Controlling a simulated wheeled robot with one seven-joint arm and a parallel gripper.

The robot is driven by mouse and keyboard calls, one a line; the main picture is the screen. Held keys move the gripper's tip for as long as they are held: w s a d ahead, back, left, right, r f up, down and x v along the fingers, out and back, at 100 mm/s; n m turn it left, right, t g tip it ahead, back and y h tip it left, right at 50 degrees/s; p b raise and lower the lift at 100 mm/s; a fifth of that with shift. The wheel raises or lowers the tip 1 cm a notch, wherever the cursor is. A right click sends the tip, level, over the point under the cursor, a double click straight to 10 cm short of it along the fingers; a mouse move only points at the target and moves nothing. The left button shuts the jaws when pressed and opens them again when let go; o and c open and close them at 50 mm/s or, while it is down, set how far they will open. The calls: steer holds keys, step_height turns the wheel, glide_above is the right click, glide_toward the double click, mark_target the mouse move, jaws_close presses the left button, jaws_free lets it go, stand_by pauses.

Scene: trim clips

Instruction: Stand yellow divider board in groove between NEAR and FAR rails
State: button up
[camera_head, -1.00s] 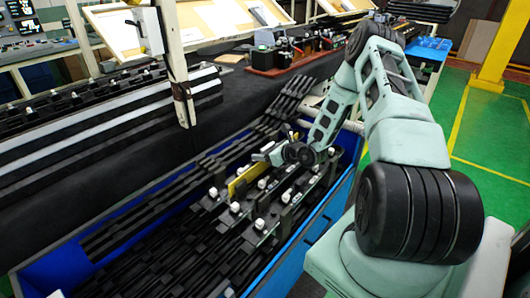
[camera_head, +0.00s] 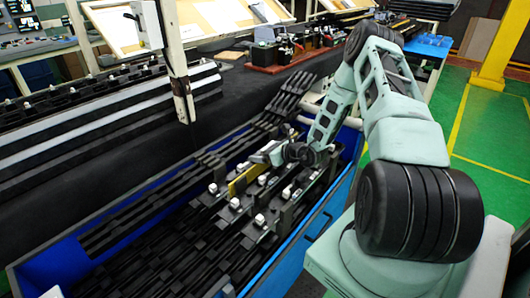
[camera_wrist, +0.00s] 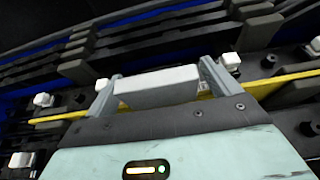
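The yellow divider board (camera_head: 243,181) is a long thin strip among dark rails in the blue bin. In the wrist view the yellow board (camera_wrist: 283,83) runs across, showing on both sides of my gripper (camera_wrist: 158,85). The two grey fingers stand wide apart, with a pale block (camera_wrist: 158,87) filling the gap at the board's middle; they appear shut on it. Dark rails with white knobs (camera_head: 260,220) lie along both sides. No NEAR or FAR marking is readable, and the board's lower edge and groove are hidden.
The blue bin wall (camera_head: 318,232) runs close along the right of the rails. Stacked dark strips (camera_head: 160,198) fill the bin's left side. A black-covered bench (camera_head: 110,140) with more strips stands beyond. A wooden tray of small tools (camera_head: 275,58) is at the back.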

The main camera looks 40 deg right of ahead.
steer(key=shift+s, duration=0.1)
steer(key=b+v, duration=0.1)
steer(key=v, duration=1.6)
steer(key=shift+s+r+b, duration=0.1)
steer(key=shift+b, duration=0.25)
